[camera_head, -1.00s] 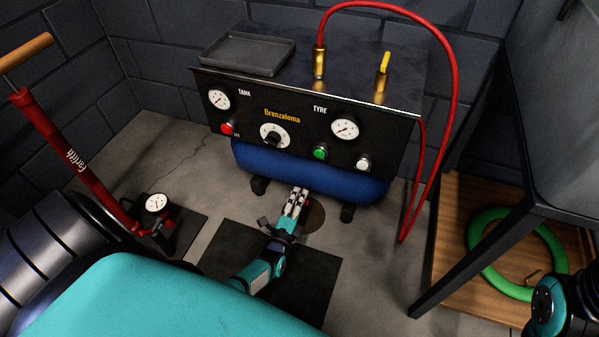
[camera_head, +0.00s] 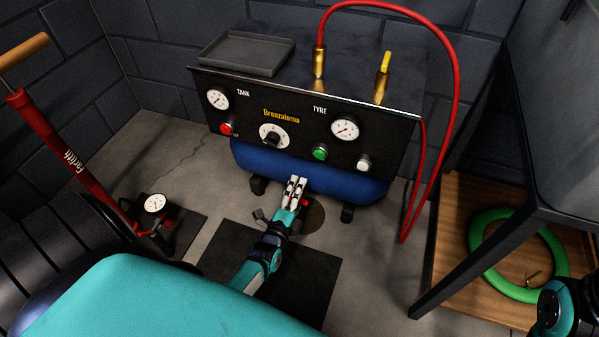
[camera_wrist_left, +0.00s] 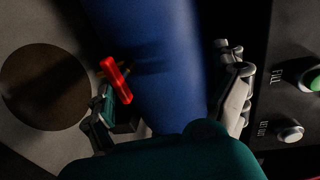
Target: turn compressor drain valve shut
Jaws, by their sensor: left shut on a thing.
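The compressor (camera_head: 300,150) has a blue tank (camera_head: 325,187) under a black panel. The red drain valve handle (camera_wrist_left: 116,80) shows in the left wrist view, low beside the blue tank. A small red bit of the handle (camera_head: 305,203) shows in the head view at the right side of my left gripper (camera_head: 297,181). In the left wrist view the handle lies close to the left finger; the exact contact is dark and unclear. My right gripper is out of view.
A dark mat (camera_head: 305,277) and a round floor stain (camera_head: 314,217) lie below the tank. A red hose (camera_head: 455,70) hangs at the compressor's right. A red pump (camera_head: 70,160) stands left. A bench leg (camera_head: 475,255) and green ring (camera_head: 480,240) are at right.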

